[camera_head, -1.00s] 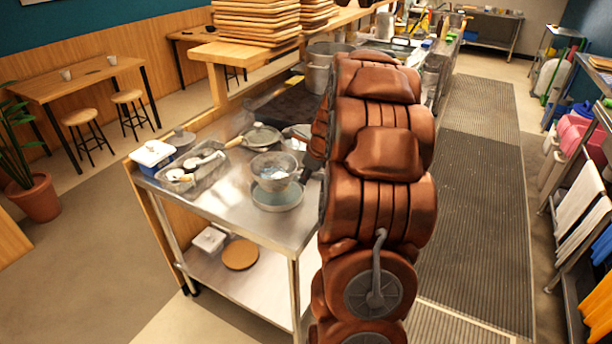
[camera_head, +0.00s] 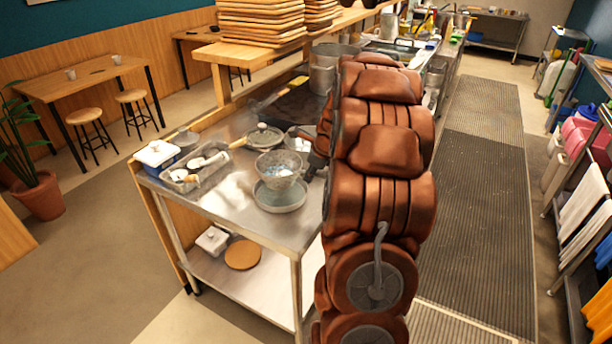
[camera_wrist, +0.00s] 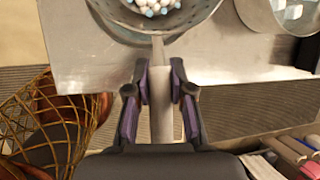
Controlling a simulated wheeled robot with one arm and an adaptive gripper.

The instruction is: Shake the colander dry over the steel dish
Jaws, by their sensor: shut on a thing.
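The colander (camera_head: 279,166) is a grey speckled bowl holding white and bluish bean-like pieces. In the head view it is above the round grey steel dish (camera_head: 279,199), which stands on the steel counter. Its rim looks about level; whether its base touches the dish I cannot tell. My gripper (camera_wrist: 161,92) is shut on the colander's handle (camera_wrist: 160,128) in the wrist view, with the colander bowl (camera_wrist: 180,22) just beyond the fingertips. In the head view my arm hides most of the gripper and handle.
The steel counter (camera_head: 225,205) holds a clear tray of utensils (camera_head: 198,172), a blue-white box (camera_head: 157,154) and a lidded pan (camera_head: 263,136) close behind the colander.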

